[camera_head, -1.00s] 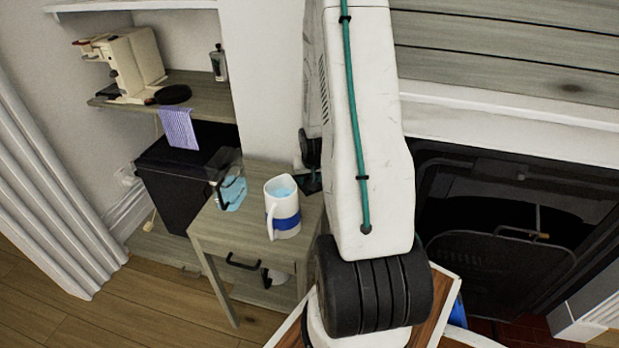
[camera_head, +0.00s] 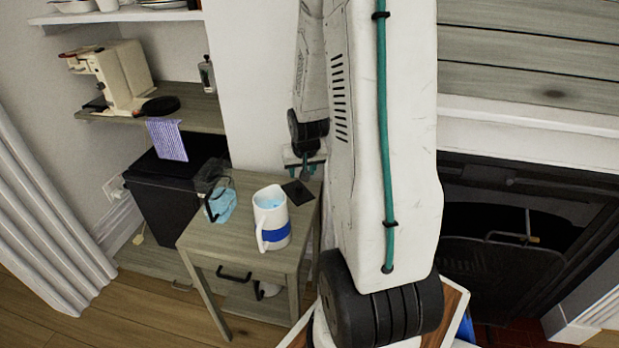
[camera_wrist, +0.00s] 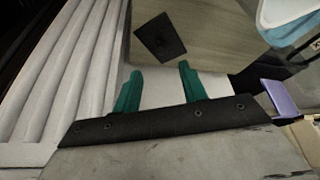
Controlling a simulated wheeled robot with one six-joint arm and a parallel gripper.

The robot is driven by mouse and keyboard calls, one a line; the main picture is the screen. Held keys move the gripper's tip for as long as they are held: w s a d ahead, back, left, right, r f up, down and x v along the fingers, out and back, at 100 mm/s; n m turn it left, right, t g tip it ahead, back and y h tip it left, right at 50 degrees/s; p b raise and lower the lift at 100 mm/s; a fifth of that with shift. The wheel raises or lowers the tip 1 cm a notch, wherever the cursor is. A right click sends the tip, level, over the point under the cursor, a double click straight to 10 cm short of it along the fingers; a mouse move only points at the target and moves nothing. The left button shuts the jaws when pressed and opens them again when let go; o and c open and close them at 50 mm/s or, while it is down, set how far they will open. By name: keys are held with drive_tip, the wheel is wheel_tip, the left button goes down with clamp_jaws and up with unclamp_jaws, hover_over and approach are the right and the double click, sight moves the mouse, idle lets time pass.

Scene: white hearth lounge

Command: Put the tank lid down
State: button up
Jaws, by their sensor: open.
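The tank lid, a thin dark square plate (camera_head: 298,192), lies flat on the small wooden table (camera_head: 235,187), behind and right of the white jug. It also shows in the wrist view (camera_wrist: 160,37), beyond my fingertips. My gripper (camera_head: 304,170) is above the table's back right corner, apart from the lid. In the wrist view my gripper (camera_wrist: 160,70) has its two teal fingers spread with nothing between them. A clear tank with blue liquid and a dark handle (camera_head: 221,204) stands on the table, left of the jug.
The white jug (camera_head: 271,218) with a blue band holds blue liquid. A purple striped cloth (camera_head: 167,140) hangs from a shelf with a cream machine (camera_head: 125,75). A wall rises behind the table. A dark fireplace (camera_head: 500,240) is at right.

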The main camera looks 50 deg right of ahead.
drive_tip(key=s+a+r+n+y, duration=0.1)
drive_tip(key=s+a+r+n, duration=0.2)
drive_tip(key=a+r, duration=1.1)
drive_tip(key=s+a+r+n+g+y, duration=0.1)
drive_tip(key=s+a+r+n, duration=0.1)
drive_tip(key=s+a+r, duration=0.2)
drive_tip(key=s+a+r+n+g, duration=0.1)
drive_tip(key=s+a+r, duration=0.3)
drive_tip(key=s+a, duration=0.6)
drive_tip(key=shift+s+r+n+y, duration=0.4)
drive_tip(key=shift+s+n, duration=0.2)
drive_tip(key=shift+s, duration=0.15)
